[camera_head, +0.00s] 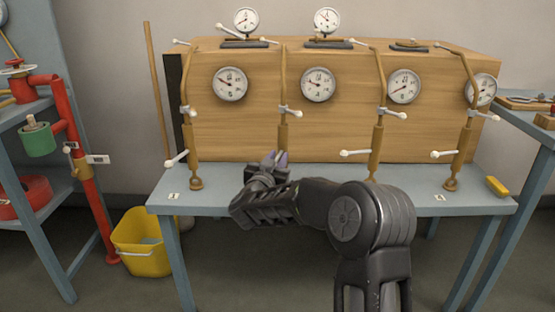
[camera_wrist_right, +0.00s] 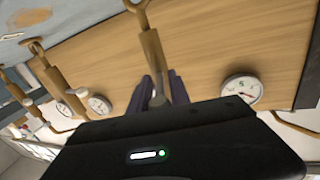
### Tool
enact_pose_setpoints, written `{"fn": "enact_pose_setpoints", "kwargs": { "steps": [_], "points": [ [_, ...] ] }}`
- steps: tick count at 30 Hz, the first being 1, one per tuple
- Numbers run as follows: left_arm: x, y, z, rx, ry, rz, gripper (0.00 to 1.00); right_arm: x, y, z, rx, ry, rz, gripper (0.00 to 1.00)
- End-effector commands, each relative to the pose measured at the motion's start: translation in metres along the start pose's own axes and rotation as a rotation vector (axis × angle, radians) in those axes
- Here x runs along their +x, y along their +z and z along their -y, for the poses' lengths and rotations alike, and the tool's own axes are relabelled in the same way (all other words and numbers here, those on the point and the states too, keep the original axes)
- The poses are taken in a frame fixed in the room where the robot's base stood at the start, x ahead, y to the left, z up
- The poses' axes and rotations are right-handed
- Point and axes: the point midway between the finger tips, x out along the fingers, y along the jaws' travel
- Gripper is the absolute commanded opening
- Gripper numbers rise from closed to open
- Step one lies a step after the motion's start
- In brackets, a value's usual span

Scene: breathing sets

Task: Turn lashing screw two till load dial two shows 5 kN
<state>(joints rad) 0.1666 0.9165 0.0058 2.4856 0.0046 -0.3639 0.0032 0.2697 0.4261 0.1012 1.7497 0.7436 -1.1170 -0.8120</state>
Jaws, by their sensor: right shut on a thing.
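Lashing screw two (camera_head: 283,131) is the second brown upright from the left on the front of the wooden crate (camera_head: 350,140). Its lower part is hidden behind my right gripper (camera_head: 273,160). In the right wrist view its shaft (camera_wrist_right: 151,48) runs down to my right gripper (camera_wrist_right: 160,92), whose purple fingers are shut on a pale lever (camera_wrist_right: 157,98). Load dial two (camera_head: 318,84), white and round, sits to the right of the screw's top; its reading is too small to tell. My left gripper is not in view.
Lashing screws (camera_head: 190,140) and (camera_head: 378,140) stand on either side, with white levers sticking out. A yellow block (camera_head: 496,186) lies at the right of the blue-grey table (camera_head: 410,200). A yellow bucket (camera_head: 140,240) is on the floor; a red pipe stand (camera_head: 85,190) is at left.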

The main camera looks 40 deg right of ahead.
Motion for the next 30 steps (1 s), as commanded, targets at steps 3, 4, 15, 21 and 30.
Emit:
{"fn": "enact_pose_setpoints", "kwargs": {
  "steps": [3,4,15,21,30],
  "points": [
    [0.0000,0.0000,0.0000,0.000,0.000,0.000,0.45,-0.0001,0.0002,0.0000,0.000,0.000,0.000,0.00],
    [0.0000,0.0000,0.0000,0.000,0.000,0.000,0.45,-0.0001,0.0001,-0.0001,0.000,0.000,0.000,0.00],
    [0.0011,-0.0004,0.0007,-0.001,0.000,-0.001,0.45,0.0004,-0.0003,-0.0054,0.000,-0.087,0.006,0.00],
    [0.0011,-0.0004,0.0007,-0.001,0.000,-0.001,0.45,0.0004,-0.0003,-0.0054,0.000,-0.086,0.006,0.31],
    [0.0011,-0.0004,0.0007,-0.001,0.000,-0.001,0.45,0.0004,-0.0002,-0.0052,0.000,-0.087,0.006,0.45]
  ]
}}
